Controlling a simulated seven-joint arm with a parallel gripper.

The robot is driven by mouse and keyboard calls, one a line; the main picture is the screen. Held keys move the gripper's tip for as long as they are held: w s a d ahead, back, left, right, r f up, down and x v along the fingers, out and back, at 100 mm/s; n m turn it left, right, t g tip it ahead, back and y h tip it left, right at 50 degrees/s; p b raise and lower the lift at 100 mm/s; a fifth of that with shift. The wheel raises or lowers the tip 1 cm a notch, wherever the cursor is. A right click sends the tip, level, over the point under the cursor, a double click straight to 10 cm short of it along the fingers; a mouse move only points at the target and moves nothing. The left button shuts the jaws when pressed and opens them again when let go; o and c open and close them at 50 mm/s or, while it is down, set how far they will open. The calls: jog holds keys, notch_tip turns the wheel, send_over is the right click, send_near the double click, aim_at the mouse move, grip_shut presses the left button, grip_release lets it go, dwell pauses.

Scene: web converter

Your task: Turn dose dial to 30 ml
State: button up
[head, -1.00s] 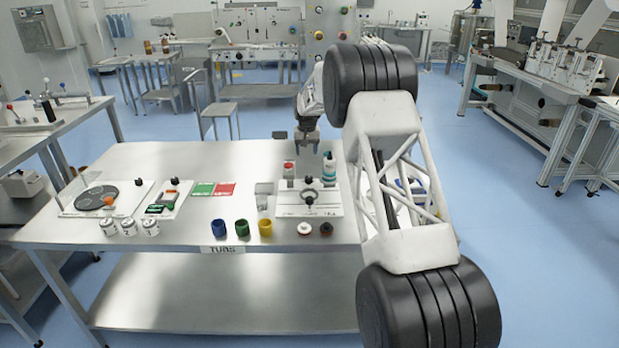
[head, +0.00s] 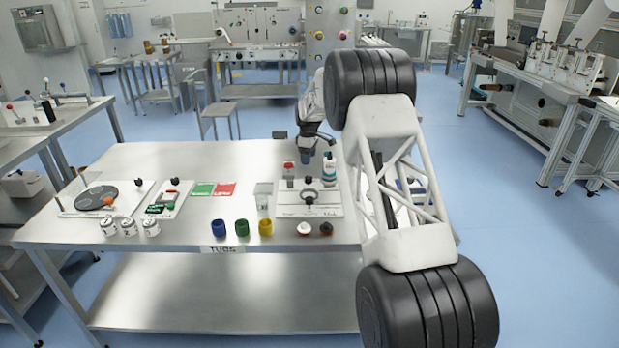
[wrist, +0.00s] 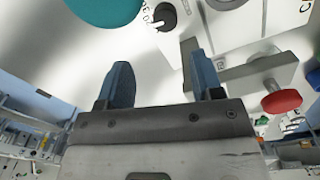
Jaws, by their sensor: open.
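In the wrist view a black knob with a white pointer mark (wrist: 163,16) sits on a white panel (wrist: 228,32), beside partly cut-off lettering. It looks like the dose dial; its setting cannot be read. My gripper (wrist: 163,80) is open and empty, its two blue fingers apart, with the knob beyond them and not touched. In the head view my gripper (head: 308,155) hangs above the back of the right-hand white board (head: 290,211), which carries a small black knob (head: 308,180) and a dark ring (head: 310,198).
A grey bar (wrist: 245,75) and a red round knob (wrist: 282,102) stand close to the right finger. Coloured cups (head: 242,228) line the table's front.

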aim_at(310, 177)
jog(key=n, duration=0.4)
jog(key=shift+s+d+f, duration=0.1)
jog(key=shift+d+f, duration=0.05)
jog(key=shift+f, duration=0.25)
jog(key=n, duration=0.4)
jog(key=shift+s+d+f, duration=0.1)
jog(key=shift+f, duration=0.3)
jog(key=shift+n, duration=0.3)
jog(key=shift+f, duration=0.1)
jog(key=shift+f, duration=3.8)
jog(key=c, duration=0.9)
